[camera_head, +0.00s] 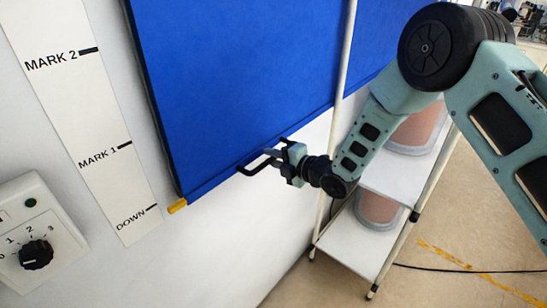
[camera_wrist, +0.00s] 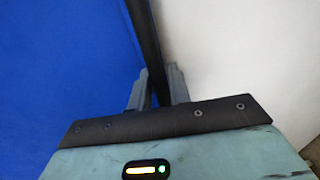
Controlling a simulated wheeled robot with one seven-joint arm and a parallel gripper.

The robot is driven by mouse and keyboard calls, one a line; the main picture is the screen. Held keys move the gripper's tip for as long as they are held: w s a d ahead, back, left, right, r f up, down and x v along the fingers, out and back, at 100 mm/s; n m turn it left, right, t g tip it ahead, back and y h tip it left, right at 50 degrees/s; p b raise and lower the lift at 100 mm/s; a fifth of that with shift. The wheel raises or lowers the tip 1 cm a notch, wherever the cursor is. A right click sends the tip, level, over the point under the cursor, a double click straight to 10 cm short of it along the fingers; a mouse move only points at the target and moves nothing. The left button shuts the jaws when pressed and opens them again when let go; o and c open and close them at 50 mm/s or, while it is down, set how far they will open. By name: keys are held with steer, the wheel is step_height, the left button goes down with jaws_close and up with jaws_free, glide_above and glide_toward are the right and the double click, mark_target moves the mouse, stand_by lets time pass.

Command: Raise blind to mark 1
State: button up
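The blue blind (camera_head: 240,80) hangs on the wall and fills the left of the wrist view (camera_wrist: 60,60). Its bottom bar carries a yellow pointer (camera_head: 178,206) at the left end, close to the DOWN line of the white mark strip (camera_head: 95,120). The MARK 1 line lies higher on the strip. A black handle (camera_head: 252,168) sticks out from the bar. My gripper (camera_head: 284,157) is at this handle. In the wrist view the dark handle bar (camera_wrist: 146,35) runs between my fingertips (camera_wrist: 156,75), which look closed against it.
A control box with a black knob (camera_head: 36,254) is on the wall at lower left. A shelf rack (camera_head: 365,235) with pinkish containers (camera_head: 378,207) stands to the right, its pole close by my gripper. The floor at lower right is open, with a cable across it.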

jaws_close()
step_height(320, 180, up, 17)
steer(key=b, duration=0.1)
stand_by(0.4)
steer(key=shift+o, duration=2.2)
jaws_free()
steer(key=shift+d+b, duration=0.1)
steer(key=shift+b, duration=0.2)
steer(key=b+v, duration=0.6)
steer(key=v, duration=1.1)
steer(key=shift+d, duration=0.2)
steer(key=shift+s, duration=0.1)
